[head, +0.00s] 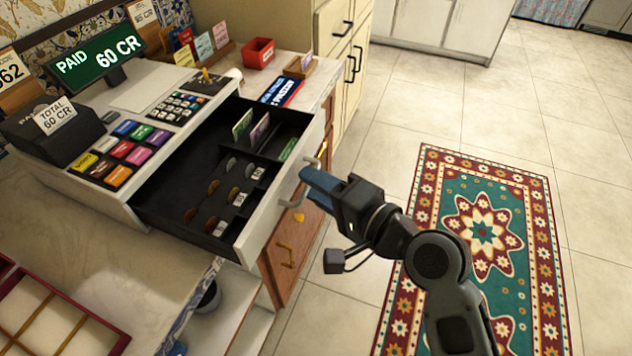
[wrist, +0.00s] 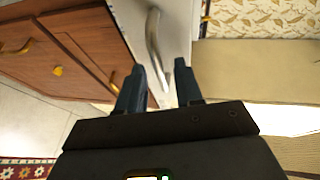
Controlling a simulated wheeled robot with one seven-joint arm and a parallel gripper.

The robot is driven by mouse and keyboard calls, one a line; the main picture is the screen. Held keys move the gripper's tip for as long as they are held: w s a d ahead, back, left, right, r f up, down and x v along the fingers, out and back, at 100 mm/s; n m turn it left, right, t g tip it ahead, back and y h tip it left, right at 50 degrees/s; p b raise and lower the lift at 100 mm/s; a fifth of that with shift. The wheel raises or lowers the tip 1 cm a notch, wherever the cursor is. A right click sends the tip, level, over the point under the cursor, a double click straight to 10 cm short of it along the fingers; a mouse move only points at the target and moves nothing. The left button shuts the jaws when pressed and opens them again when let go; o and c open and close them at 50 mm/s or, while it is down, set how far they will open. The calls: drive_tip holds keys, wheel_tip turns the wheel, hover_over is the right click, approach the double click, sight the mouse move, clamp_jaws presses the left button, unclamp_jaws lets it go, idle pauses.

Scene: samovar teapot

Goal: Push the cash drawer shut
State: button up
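The cash drawer (head: 265,222) is pulled out from under the white register (head: 95,190), with its black tray of coins and notes exposed. Its front is white with a curved metal handle (head: 290,200). My gripper (head: 308,180) is at the outer side of the drawer front, close to the handle. In the wrist view, the drawer front (wrist: 176,28) and the handle (wrist: 153,42) show just ahead of my gripper (wrist: 160,80). Its two dark blue fingers are apart, with nothing held between them. I cannot tell whether they touch the handle or drawer front.
A wooden cabinet (head: 290,250) with brass knobs stands below the drawer. A green "PAID 60 CR" display (head: 98,55) and a small red box (head: 258,53) stand on the counter. A patterned rug (head: 480,235) lies on the open tiled floor at right.

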drive_tip(key=shift+w+a, duration=0.15)
clamp_jaws()
drive_tip(key=shift+f, duration=0.1)
idle(1.4)
